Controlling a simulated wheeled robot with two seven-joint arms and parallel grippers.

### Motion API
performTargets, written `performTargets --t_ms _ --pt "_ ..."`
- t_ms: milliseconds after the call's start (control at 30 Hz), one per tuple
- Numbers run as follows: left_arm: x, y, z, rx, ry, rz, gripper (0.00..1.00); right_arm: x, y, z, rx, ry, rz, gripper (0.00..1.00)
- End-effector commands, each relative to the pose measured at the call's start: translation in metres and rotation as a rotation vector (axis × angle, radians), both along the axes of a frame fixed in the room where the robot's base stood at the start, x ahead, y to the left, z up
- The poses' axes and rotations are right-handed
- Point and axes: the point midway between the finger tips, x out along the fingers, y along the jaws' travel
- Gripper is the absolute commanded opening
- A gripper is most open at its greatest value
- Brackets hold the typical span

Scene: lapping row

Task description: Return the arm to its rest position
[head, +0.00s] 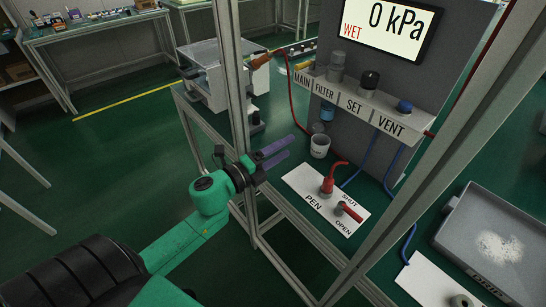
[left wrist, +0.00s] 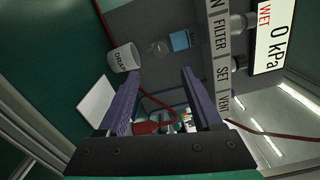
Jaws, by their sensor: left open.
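My left gripper (head: 276,152) is on the green arm that comes in from the left in the head view. Its purple fingers are apart with nothing between them, and they also show in the left wrist view (left wrist: 160,98). It is in the air beside the frame post, left of the white PEN plate (head: 304,187). A red valve handle (head: 348,211) and a red fitting (head: 328,184) stand on that plate, apart from the gripper. My right gripper does not show.
A grey panel (head: 345,100) carries a 0 kPa WET display (head: 395,22) and the MAIN, FILTER, SET, VENT strip (head: 362,108). A white cup (head: 320,146) stands below it. Metal posts (head: 231,80) rise close to my arm. A grey tray (head: 490,240) is at right. Green floor (head: 120,150) is open at left.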

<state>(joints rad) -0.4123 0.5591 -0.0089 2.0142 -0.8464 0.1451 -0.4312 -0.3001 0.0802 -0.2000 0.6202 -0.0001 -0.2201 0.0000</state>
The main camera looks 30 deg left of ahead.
Motion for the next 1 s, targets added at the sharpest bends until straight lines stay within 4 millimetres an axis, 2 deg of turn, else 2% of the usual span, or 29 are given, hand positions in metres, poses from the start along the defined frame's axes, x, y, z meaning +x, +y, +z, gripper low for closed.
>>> performTargets --t_ms 100,233,767,833,900,967,1000 --pt "-0.021 0.008 -0.002 -0.001 0.002 0.001 0.67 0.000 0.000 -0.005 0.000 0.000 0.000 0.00" --pt "-0.032 0.013 -0.001 0.000 0.001 0.000 0.67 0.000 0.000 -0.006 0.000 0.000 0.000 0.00" --pt "-0.031 0.016 0.001 -0.020 0.006 0.021 0.67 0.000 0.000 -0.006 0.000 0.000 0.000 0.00" --pt "-0.028 0.028 0.001 -0.101 0.034 0.101 0.67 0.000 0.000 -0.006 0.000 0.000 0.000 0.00" --pt "-0.024 0.052 -0.004 -0.258 0.099 0.253 0.67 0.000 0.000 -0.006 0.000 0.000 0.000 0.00" --pt "-0.027 0.075 -0.020 -0.442 0.195 0.421 0.67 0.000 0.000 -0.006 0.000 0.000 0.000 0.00" --pt "-0.033 0.088 -0.037 -0.568 0.274 0.531 0.67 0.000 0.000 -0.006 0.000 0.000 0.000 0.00"
